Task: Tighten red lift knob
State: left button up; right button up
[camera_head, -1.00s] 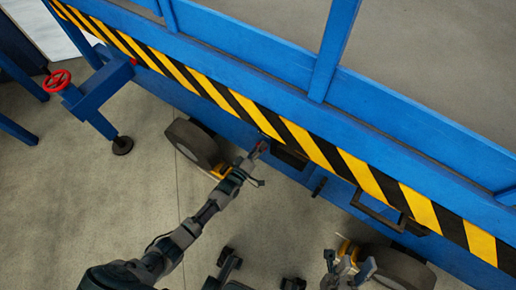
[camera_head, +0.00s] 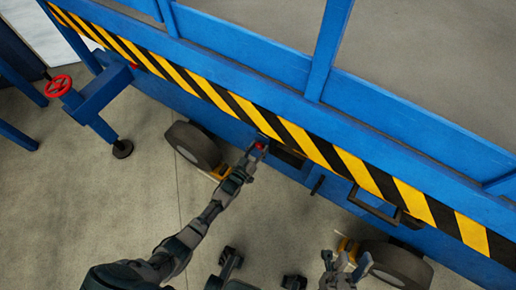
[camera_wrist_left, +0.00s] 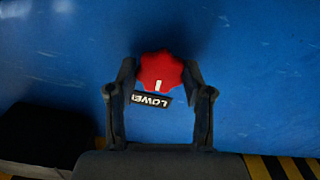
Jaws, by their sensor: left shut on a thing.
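The red lobed knob (camera_wrist_left: 160,70) is on the blue panel, with a white mark on its face. A black label (camera_wrist_left: 150,99) beside it reads upside down, apparently "LOWER", partly hidden. The knob also shows as a small red spot in the head view (camera_head: 260,146). My left gripper (camera_head: 254,155) is at the panel, its two fingers shut on the knob from both sides in the wrist view (camera_wrist_left: 159,88). My right gripper (camera_head: 345,262) is open and empty at the bottom right, away from the knob.
A blue lift platform with a yellow-black striped edge (camera_head: 300,137) overhangs the panel. A black handle (camera_head: 375,207) sticks out to the right. Wheels (camera_head: 193,146) stand below. A red handwheel (camera_head: 58,86) is on the outrigger at left. The concrete floor (camera_head: 60,200) is clear at left.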

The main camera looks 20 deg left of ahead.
pick_arm(q)
jog(key=shift+s+d+f+m, duration=0.1)
jog(key=shift+s+f+m, duration=0.15)
jog(key=shift+f+m, duration=0.2)
jog(key=shift+f, duration=0.1)
jog(key=o, duration=1.1)
jog(key=shift+o, duration=0.2)
jog(key=shift+w+r, duration=0.15)
jog(key=shift+r, duration=0.15)
jog(key=s+a, duration=0.2)
jog(key=s, duration=0.9)
jog(key=shift+s+a, duration=0.15)
jog(key=shift+s, duration=0.25)
